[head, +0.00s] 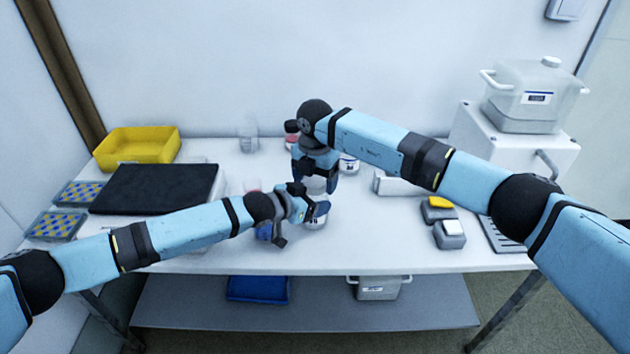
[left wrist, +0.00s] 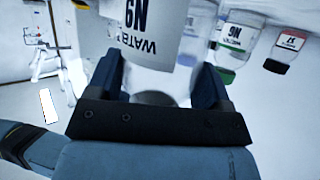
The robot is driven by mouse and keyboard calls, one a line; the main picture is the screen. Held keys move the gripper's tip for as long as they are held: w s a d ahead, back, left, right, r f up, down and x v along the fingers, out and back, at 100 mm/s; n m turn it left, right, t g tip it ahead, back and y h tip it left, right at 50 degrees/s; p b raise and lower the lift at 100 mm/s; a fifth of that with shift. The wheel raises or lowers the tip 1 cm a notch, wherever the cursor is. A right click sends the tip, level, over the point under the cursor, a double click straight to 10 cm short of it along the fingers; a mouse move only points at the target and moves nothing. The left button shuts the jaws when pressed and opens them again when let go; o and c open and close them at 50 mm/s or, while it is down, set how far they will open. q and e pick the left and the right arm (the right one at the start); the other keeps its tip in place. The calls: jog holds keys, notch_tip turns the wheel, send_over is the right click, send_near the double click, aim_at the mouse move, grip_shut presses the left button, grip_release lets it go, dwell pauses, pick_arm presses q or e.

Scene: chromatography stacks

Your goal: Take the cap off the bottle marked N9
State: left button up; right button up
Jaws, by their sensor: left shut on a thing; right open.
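The bottle marked N9 (left wrist: 150,45) has a white label reading N9 and WATER, upside down in the left wrist view. My left gripper (left wrist: 155,90) is shut around its clear body. In the head view the bottle (head: 315,187) stands upright near the middle of the table, partly covered by both grippers. My left gripper (head: 314,208) reaches it from the left. My right gripper (head: 316,170) is open and points down at the bottle's top. The cap is hidden in both views, so I cannot tell how the right fingers lie around it.
A black pad (head: 155,188) and yellow bin (head: 138,146) lie left. Small grey boxes (head: 449,235) lie right. The front middle of the table is clear.

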notch_tip(320, 180, up, 4)
jog(key=shift+f, duration=0.2)
jog(key=shift+r, duration=0.2)
jog(key=shift+c, duration=0.4)
notch_tip(320, 180, up, 3)
jog(key=m, duration=0.3)
jog(key=shift+f, duration=3.85)
jog(key=c, duration=0.9)
jog(key=shift+n, duration=1.5)
jog(key=o, duration=1)
